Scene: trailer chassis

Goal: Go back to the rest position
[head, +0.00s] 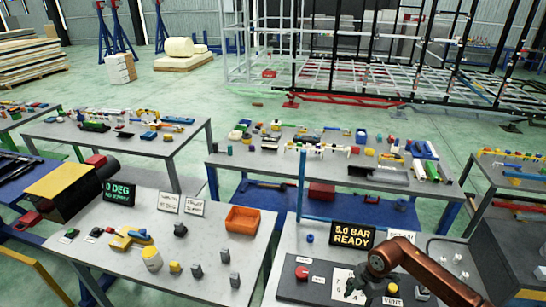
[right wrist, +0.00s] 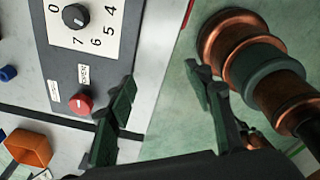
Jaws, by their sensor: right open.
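My right arm comes into the head view from the bottom right, copper coloured, and ends over the grey bench with the control panel. My right gripper (head: 358,287) is low over the panel there, small and dark. In the right wrist view the right gripper (right wrist: 160,78) has its two dark green fingers wide apart with nothing between them. Beside and beyond the fingers lie a red push button (right wrist: 80,103) and a black knob (right wrist: 75,16) on a numbered white plate. My left gripper is in neither view.
The sign reading "5.0 BAR READY" (head: 353,236) stands behind the panel. A second bench (head: 120,263) at left holds an orange bin (head: 242,220), black knobs and a yellow tool. More benches with parts stand behind.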

